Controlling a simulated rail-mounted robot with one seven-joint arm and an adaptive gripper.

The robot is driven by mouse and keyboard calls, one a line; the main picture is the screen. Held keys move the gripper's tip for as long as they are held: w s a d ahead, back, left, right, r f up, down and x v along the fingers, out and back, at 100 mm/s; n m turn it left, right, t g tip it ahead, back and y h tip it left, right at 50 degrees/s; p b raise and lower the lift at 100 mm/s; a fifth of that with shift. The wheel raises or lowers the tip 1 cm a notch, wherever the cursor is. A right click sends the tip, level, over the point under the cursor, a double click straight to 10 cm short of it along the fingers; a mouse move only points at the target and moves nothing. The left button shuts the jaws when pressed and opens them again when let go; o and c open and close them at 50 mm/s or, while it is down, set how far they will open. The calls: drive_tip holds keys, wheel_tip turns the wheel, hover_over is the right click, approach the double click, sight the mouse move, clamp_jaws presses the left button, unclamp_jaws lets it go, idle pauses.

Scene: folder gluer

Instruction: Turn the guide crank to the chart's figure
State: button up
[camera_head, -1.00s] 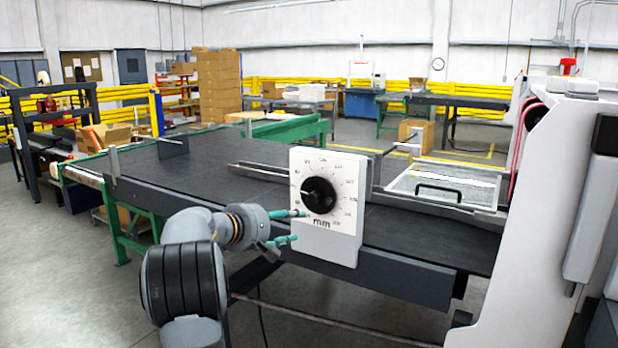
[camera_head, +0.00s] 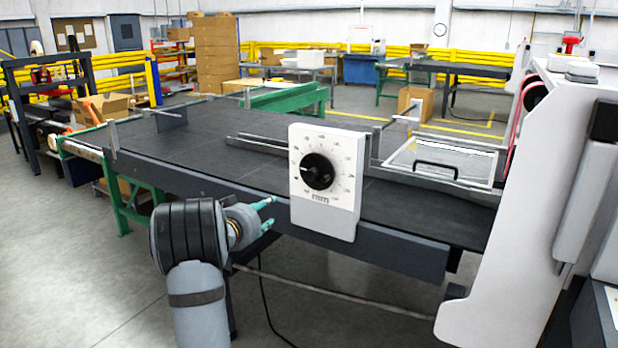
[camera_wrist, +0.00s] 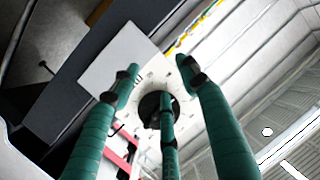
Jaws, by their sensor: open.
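The guide crank (camera_head: 317,171) is a round black knob on a white dial plate (camera_head: 341,216) marked "mm", fixed at the near edge of the dark machine table. A small light mark shows on the knob's left side. The scale figures are too small to read. My gripper (camera_head: 269,212) is open and empty, left of the dial plate and a little below the knob, apart from it. In the wrist view the green fingers of my gripper (camera_wrist: 158,85) spread in front of the black knob (camera_wrist: 151,106), which one finger partly hides. I cannot make out a chart.
The dark table top (camera_head: 200,157) spreads behind the dial. A framed clear cover with a black handle (camera_head: 437,166) lies to its right. A white machine housing (camera_head: 540,200) stands at the right. The floor left of my arm is clear.

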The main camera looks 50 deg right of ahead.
sight(309, 176)
drive_tip(key=s+d+r+m+g+h, duration=0.2)
drive_tip(key=s+d+r+g+h, duration=0.2)
drive_tip(key=s+r, duration=0.3)
drive_tip(key=d, duration=0.3)
drive_tip(key=d+p, duration=0.1)
drive_tip(key=d, duration=0.2)
drive_tip(key=w+d+p, duration=0.1)
drive_tip(key=d, duration=0.2)
drive_tip(key=shift+w+a, duration=0.1)
drive_tip(key=shift+c, duration=0.6)
clamp_jaws()
drive_tip(key=shift+o, duration=0.6)
unclamp_jaws()
